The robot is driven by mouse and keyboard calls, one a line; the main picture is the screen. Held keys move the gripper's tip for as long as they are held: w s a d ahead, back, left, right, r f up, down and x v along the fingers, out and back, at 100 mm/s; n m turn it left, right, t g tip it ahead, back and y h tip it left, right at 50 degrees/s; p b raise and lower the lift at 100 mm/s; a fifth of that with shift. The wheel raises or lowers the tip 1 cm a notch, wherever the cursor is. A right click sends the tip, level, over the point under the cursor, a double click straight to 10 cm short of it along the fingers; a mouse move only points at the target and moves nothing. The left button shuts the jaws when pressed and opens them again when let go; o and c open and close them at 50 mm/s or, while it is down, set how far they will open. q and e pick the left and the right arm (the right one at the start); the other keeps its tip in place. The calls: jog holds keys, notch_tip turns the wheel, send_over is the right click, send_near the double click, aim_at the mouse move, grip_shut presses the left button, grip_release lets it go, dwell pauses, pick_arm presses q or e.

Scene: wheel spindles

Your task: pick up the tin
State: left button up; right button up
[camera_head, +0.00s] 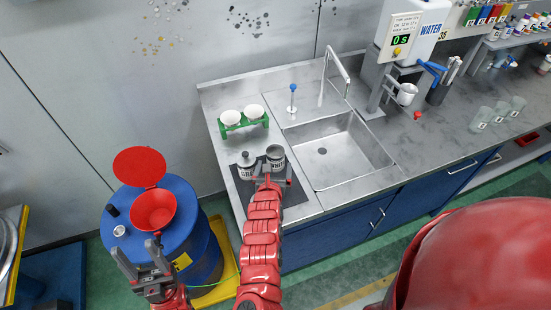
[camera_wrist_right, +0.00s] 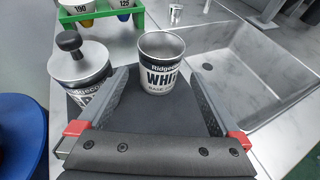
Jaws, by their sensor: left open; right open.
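A tin labelled Ridgecoat WHITE (camera_wrist_right: 162,75) stands upright on a dark mat (camera_head: 293,193) left of the sink; it also shows in the head view (camera_head: 276,155). Its top looks open and grey inside. A second Ridgecoat tin (camera_wrist_right: 85,72), with a black-knobbed lid, stands just left of it and also shows in the head view (camera_head: 246,170). My right gripper (camera_wrist_right: 160,80) is open, its fingers reaching toward either side of the white tin; I cannot tell whether they touch it. My left gripper (camera_head: 140,254) is open and empty near the blue drum.
A green rack (camera_head: 244,124) with two white cups stands behind the tins. The sink (camera_head: 325,165) and tap are to the right. A blue drum (camera_head: 181,225) with a red funnel (camera_head: 153,210) stands left of the counter. A water dispenser (camera_head: 412,35) stands further right.

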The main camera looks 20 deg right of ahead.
aim_at(275, 163)
jog(key=shift+x, duration=3)
jog(key=shift+s+a+f, duration=0.1)
jog(key=shift+f, duration=0.05)
jog(key=shift+c, duration=0.2)
jog(key=c, duration=1.4)
notch_tip(275, 163, up, 10)
jog(key=shift+r, duration=0.1)
